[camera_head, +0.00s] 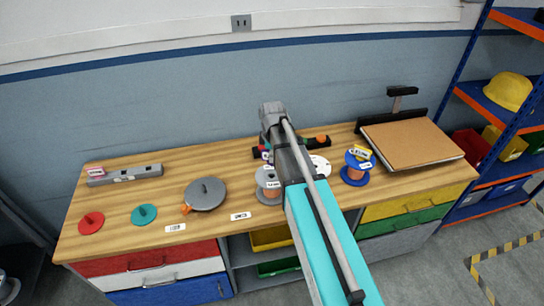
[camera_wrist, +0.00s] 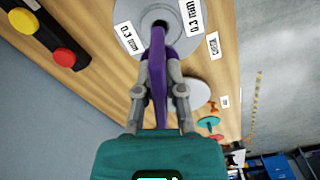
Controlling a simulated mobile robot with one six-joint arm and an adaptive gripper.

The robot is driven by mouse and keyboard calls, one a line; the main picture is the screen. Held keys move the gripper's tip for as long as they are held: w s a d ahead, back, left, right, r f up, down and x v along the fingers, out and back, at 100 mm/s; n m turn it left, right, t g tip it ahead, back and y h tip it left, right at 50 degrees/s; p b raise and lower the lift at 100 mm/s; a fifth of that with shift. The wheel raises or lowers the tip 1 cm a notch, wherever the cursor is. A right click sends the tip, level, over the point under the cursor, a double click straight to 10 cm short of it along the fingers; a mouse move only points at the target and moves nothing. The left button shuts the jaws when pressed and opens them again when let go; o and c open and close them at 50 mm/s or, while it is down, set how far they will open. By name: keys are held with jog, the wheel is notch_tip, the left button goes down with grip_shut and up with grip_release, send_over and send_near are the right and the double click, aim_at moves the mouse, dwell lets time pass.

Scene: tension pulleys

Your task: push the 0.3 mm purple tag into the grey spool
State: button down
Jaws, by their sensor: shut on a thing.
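The purple tag (camera_wrist: 158,70) is held upright between the fingers of my gripper (camera_wrist: 160,62) in the wrist view. Its far end meets the dark centre hole of the grey spool (camera_wrist: 157,13); how deep it sits cannot be told. White 0.3 mm labels show at both sides of the tag tip. In the head view the grey spool (camera_head: 266,192) with copper wire stands on the bench, partly behind my arm. My gripper is mostly hidden there, with a little purple beside it.
A blue spool (camera_head: 358,168) with a yellow tag stands to the right, near a brown board (camera_head: 410,144). A grey disc (camera_head: 205,194), a teal disc (camera_head: 144,215) and a red disc (camera_head: 91,223) lie to the left. A dark bar with coloured knobs (camera_wrist: 40,38) lies behind the spool.

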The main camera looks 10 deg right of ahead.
aim_at(272, 165)
jog(key=shift+f+b, duration=2.15)
jog(key=shift+f, duration=0.3)
jog(key=shift+s+f+b, duration=0.1)
jog(key=shift+f+b, duration=1.3)
dwell(1.4)
jog(key=c, duration=0.7)
grip_release()
jog(key=shift+o, duration=0.2)
jog(key=shift+r, duration=0.15)
